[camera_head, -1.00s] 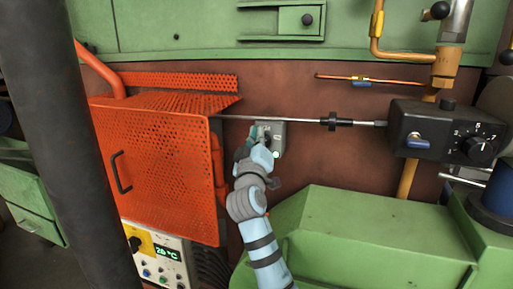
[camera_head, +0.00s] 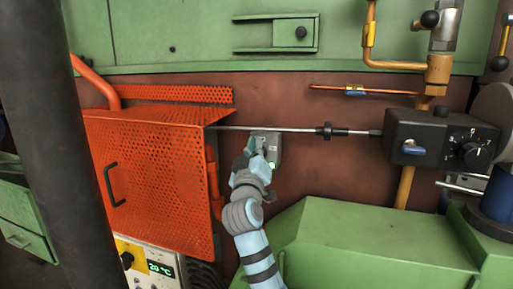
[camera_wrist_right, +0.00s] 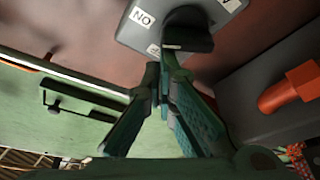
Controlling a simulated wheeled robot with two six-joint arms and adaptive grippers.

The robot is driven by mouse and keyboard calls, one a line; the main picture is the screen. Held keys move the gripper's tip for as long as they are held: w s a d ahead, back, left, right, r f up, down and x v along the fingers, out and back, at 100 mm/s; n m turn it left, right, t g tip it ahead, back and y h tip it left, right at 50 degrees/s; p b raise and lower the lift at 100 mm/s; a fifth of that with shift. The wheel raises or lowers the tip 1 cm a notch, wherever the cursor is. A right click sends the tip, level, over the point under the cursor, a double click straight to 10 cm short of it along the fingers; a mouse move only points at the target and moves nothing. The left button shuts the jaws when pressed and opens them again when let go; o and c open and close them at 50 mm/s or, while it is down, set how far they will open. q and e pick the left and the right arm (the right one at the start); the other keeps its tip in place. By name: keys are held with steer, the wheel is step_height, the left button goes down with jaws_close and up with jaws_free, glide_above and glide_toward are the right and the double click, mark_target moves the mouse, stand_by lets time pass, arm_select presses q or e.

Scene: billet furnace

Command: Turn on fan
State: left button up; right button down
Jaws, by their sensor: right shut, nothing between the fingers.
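A small grey switch box (camera_head: 273,141) is on the brown wall, right of the orange perforated guard. A green light shows at its lower edge. In the right wrist view the switch box (camera_wrist_right: 143,38) has a black switch lever (camera_wrist_right: 190,42) and a label reading "NO" from this angle. My right gripper (camera_head: 254,146) is at the left side of the box and partly covers it. In the right wrist view its fingertips (camera_wrist_right: 163,62) are together and empty, close to the lever; I cannot tell whether they touch it. My left gripper is not in view.
The orange perforated guard (camera_head: 150,150) stands left of the arm, with a control panel (camera_head: 150,262) below. A thin metal rod (camera_head: 270,128) runs just above the box. A black dial box (camera_head: 440,135) is at the right, and a green housing (camera_head: 375,235) at lower right.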

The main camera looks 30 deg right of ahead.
steer(key=v, duration=0.7)
steer(key=shift+s+a, duration=0.15)
steer(key=shift+s, duration=0.05)
